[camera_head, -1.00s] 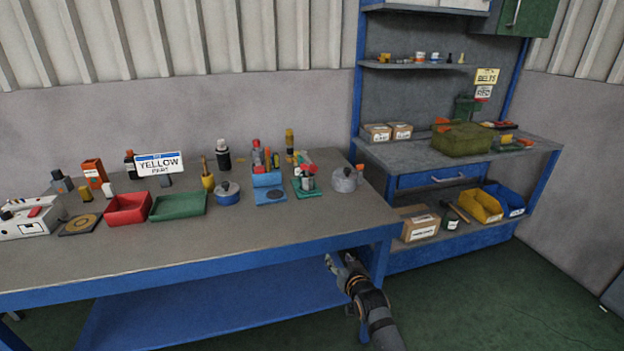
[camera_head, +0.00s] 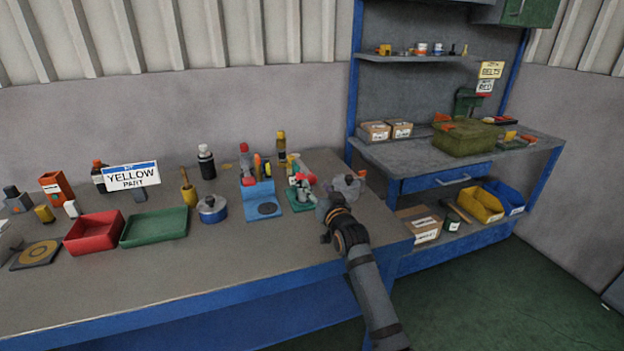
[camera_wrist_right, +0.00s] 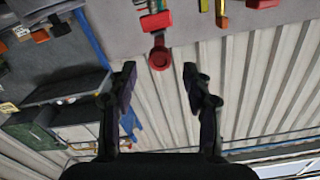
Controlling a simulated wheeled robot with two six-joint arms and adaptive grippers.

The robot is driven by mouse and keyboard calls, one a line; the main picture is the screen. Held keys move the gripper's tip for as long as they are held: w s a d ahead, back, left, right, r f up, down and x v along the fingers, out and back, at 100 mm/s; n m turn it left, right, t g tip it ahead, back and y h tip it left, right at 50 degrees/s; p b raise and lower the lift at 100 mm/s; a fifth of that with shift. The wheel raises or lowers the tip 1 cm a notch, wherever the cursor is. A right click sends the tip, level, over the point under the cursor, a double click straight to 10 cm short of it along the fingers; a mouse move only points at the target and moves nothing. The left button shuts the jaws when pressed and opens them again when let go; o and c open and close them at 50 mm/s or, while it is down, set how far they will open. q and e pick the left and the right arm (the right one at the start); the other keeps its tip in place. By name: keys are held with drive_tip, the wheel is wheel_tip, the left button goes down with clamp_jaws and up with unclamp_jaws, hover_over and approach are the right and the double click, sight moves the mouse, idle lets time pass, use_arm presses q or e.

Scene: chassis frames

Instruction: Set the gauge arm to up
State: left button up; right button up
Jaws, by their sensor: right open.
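A small device on a green base (camera_head: 300,199), with a grey body and red parts on top, stands on the bench near its right end. It looks like the gauge, but its arm is too small to read clearly in the head view. In the right wrist view a red arm with a round end (camera_wrist_right: 159,57) shows ahead, between the fingers in the picture. My right gripper (camera_head: 325,208) is just right of the device, partly hidden by its own wrist. Its two fingers (camera_wrist_right: 158,85) are apart with nothing between them. My left gripper is out of view.
A grey round pot (camera_head: 345,185) stands close behind my right gripper. A blue holder (camera_head: 262,199) with tools is left of the device. A blue pot (camera_head: 212,209), green tray (camera_head: 153,227) and red tray (camera_head: 93,232) lie further left. The bench front is clear.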

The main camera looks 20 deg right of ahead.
sight(313, 180)
drive_tip(key=w, duration=0.4)
drive_tip(key=shift+w+r, duration=0.1)
drive_tip(key=shift+w, duration=0.55)
drive_tip(key=shift+c, duration=0.4)
clamp_jaws()
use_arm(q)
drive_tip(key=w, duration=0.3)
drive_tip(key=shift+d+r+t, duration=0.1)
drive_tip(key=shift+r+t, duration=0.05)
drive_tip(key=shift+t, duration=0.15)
